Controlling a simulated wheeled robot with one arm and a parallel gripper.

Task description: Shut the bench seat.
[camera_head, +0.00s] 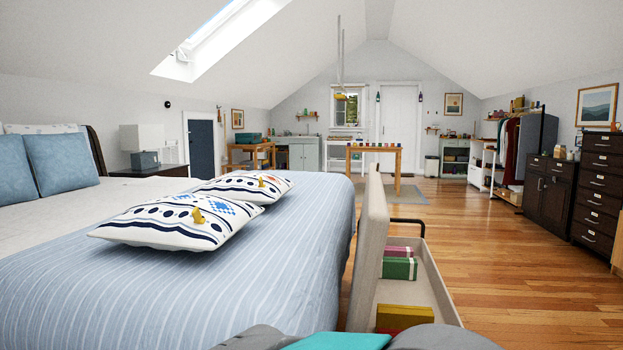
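The bench (437,283) stands at the foot of the bed, near the bottom centre of the head view. Its seat lid (371,245) is open and stands about upright along the bed side. Inside lie a pink box (398,251), a green box (399,269), and a yellow box (404,317) with something red below it. The near end of the bench is hidden behind grey and teal parts of my own body. My gripper is not in view.
The bed (250,270) with two patterned pillows (178,221) fills the left, close beside the lid. Wooden floor (510,265) is clear right of the bench. Dark drawers (596,195) and a dark cabinet (549,187) stand at right. A wooden table (375,149) stands beyond.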

